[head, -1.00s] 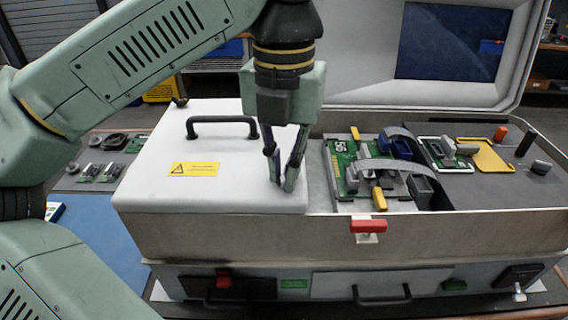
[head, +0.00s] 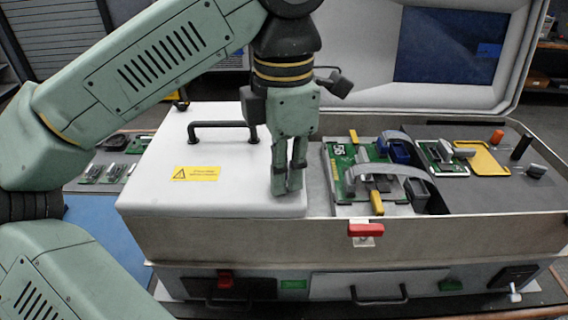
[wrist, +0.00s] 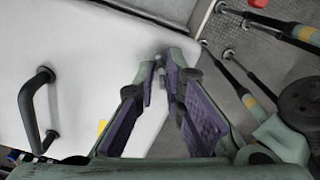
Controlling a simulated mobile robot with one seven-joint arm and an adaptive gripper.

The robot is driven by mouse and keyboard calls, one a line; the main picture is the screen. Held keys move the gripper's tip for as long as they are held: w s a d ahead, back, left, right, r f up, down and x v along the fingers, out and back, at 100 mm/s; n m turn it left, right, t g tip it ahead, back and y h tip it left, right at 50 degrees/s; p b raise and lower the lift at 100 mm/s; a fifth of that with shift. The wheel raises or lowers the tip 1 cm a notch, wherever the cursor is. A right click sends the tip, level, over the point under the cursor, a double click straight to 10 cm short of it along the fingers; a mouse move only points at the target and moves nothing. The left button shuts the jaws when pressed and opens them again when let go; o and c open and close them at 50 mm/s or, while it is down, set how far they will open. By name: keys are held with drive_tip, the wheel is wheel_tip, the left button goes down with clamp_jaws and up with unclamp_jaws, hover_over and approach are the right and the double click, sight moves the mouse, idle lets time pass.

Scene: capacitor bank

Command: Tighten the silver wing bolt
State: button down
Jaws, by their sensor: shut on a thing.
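My gripper (head: 287,190) points down at the right front corner of the white cover plate (head: 165,165). In the wrist view my gripper (wrist: 165,68) has its fingertips nearly together around a small grey piece, the silver wing bolt (wrist: 161,62). Most of the bolt is hidden by the fingers, so I cannot tell how far it is screwed in. In the head view the fingers cover it.
A black handle (head: 222,127) stands up from the cover, left of my gripper. Right of it are a green circuit board (head: 345,160) with a ribbon cable and a red latch (head: 366,230) on the case front. The raised lid (head: 360,75) stands behind.

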drive_tip(key=m+p, duration=0.1)
drive_tip(key=m, duration=0.4)
drive_tip(key=shift+r+m, duration=0.15)
drive_tip(key=shift+m, duration=0.15)
drive_tip(key=shift+s+m, duration=0.1)
drive_tip(key=shift+m, duration=0.7)
drive_tip(key=shift+m+p, duration=0.4)
drive_tip(key=shift+m, duration=1)
drive_tip(key=c, duration=1.7)
unclamp_jaws()
drive_tip(key=shift+o, duration=0.2)
wheel_tip(320, 180, up, 12)
